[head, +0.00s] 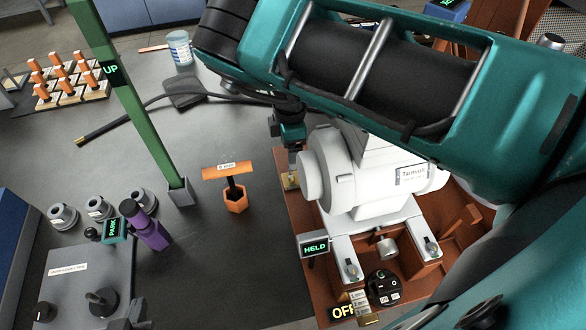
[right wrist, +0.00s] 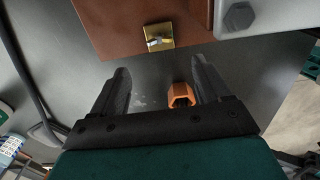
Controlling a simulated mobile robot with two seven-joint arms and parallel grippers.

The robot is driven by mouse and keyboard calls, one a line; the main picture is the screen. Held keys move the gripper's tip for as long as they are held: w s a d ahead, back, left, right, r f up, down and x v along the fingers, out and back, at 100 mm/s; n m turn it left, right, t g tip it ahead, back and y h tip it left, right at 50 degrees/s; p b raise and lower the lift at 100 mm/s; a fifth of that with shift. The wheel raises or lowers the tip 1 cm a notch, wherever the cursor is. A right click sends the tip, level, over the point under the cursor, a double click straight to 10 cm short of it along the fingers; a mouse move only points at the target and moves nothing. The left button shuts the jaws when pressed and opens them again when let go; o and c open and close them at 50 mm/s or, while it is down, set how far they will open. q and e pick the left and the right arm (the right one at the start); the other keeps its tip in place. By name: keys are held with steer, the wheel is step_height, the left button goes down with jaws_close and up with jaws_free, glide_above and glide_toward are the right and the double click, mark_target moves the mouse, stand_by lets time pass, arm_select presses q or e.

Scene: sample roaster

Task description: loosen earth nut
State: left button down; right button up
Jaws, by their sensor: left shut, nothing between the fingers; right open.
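The earth nut, a small metal wing-like piece, sits on a brass plate (right wrist: 160,36) at the edge of the roaster's brown base. The plate (head: 291,181) also shows in the head view, just below my right gripper (head: 294,157). In the right wrist view my right gripper (right wrist: 162,85) is open and empty, its fingers apart short of the plate. An orange T-handled tool (head: 228,171) stands upright in an orange hexagonal holder (head: 236,201).
The white roaster (head: 350,170) stands on the brown base, with a HELD sign (head: 315,247) in front. A green post (head: 125,95) rises left of the tool. A purple piece (head: 150,230) stands by a PARK sign. A black cable crosses the mat.

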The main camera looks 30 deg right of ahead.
mark_target(291, 173)
arm_select(q)
step_height(291, 173, down, 3)
steer(key=shift+w+f+b, duration=0.1)
steer(key=shift+f+b, duration=0.05)
steer(key=shift+b, duration=1.1)
arm_select(e)
step_height(291, 173, down, 10)
steer(key=shift+d+r, duration=0.1)
steer(key=shift+r, duration=0.1)
arm_select(q)
steer(key=shift+d, duration=0.1)
arm_select(e)
steer(key=shift+c, duration=0.2)
steer(key=c, duration=1)
arm_select(q)
steer(key=shift+r, duration=0.2)
